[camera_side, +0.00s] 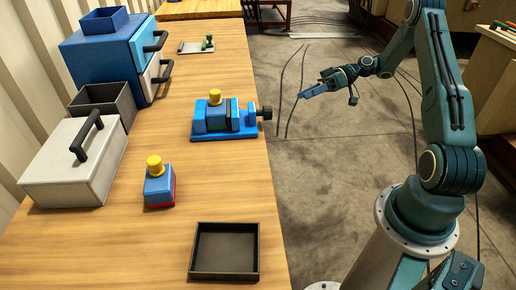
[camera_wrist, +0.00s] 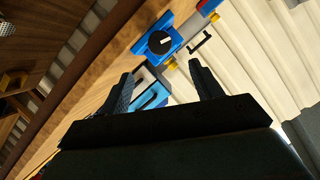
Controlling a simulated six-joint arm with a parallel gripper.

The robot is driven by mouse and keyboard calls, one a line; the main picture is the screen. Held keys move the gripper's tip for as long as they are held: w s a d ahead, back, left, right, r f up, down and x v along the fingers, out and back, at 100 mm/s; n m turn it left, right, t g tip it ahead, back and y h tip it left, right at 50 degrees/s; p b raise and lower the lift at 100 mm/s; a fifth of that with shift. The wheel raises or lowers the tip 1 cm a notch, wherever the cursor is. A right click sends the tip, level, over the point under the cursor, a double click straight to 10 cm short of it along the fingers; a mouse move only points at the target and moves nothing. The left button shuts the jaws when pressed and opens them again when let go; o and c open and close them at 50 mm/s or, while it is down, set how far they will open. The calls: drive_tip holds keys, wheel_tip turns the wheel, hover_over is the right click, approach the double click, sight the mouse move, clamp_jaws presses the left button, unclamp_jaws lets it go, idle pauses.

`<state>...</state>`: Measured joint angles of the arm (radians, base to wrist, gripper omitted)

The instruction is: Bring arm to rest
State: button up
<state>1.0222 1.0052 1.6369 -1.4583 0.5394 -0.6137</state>
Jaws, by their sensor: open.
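My gripper (camera_side: 318,88) is out over the concrete floor, to the right of the workbench and clear of it in the side view. It points left towards the bench. In the wrist view its two dark fingers (camera_wrist: 161,92) stand apart with nothing held between them. My arm is raised and bent. The wooden bench (camera_side: 225,70) runs along the left. A blue vise (camera_side: 223,118) with a yellow knob on top sits near its right edge, and its dark handle sticks out past the edge.
A blue-and-red block with a yellow knob (camera_side: 160,183), an empty black tray (camera_side: 193,255), a white lidded box (camera_side: 72,168), a grey bin (camera_side: 122,105) and a blue drawer cabinet (camera_side: 95,55) stand on the bench. A small green-handled clamp (camera_side: 194,48) lies farther back. Cables cross the open floor.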

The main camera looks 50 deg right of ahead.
idle(0.4)
drive_tip(key=s+a+r+g+h, duration=0.35)
drive_tip(key=a+r+h, duration=0.35)
drive_tip(key=a+r, duration=0.85)
drive_tip(key=s+a+r+m+h, duration=0.2)
drive_tip(key=s+a, duration=0.1)
drive_tip(key=s, duration=0.6)
drive_tip(key=s+a+r+m+t+h, duration=0.1)
drive_tip(key=s+a+m+h, duration=0.1)
drive_tip(key=s, duration=0.8)
drive_tip(key=shift+a+r+m+h, duration=0.35)
drive_tip(key=shift+a+m+h, duration=0.05)
drive_tip(key=shift+a+h, duration=0.1)
